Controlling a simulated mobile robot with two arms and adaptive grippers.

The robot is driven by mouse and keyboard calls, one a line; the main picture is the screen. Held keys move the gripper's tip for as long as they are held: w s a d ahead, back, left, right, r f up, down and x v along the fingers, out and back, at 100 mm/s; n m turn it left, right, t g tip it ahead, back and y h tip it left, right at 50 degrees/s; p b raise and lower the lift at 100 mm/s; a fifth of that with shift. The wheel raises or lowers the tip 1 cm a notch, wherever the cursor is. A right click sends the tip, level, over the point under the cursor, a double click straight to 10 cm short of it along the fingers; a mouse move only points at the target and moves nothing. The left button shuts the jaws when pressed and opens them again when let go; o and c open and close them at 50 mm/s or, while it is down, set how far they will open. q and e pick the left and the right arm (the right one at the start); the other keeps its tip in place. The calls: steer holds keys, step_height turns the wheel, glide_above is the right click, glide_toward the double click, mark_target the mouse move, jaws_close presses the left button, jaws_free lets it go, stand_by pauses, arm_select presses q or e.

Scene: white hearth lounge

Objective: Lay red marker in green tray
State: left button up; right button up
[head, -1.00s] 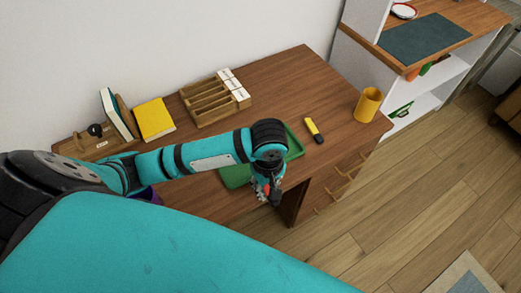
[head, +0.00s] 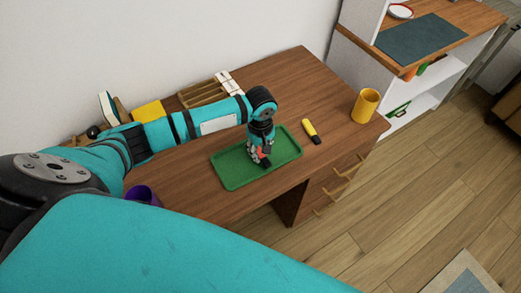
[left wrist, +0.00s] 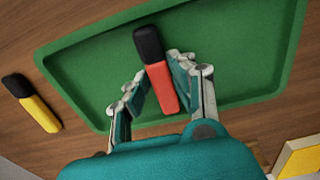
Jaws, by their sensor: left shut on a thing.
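The red marker (left wrist: 163,88), red with a black cap, is between the fingers of my left gripper (left wrist: 160,92) in the left wrist view. My left gripper (head: 260,158) is shut on it, and the marker shows only as a small red and dark patch in the head view. The green tray (head: 232,183) lies on the wooden desk, and its rim also shows in the left wrist view (left wrist: 85,113). The gripper and marker are over the tray's inside. I cannot tell whether the marker touches the tray floor. My right gripper is not in view.
A yellow marker (head: 309,128) with a black cap lies right of the tray. A yellow cup (head: 365,106) stands near the desk's right corner. A wooden rack (head: 203,93), a yellow book (head: 148,113) and a purple cup (head: 141,194) are also on the desk.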

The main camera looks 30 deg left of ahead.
arm_select(q)
steer(key=shift+f, duration=0.15)
steer(key=o, duration=0.9)
steer(key=shift+c, duration=0.2)
step_height(320, 180, up, 12)
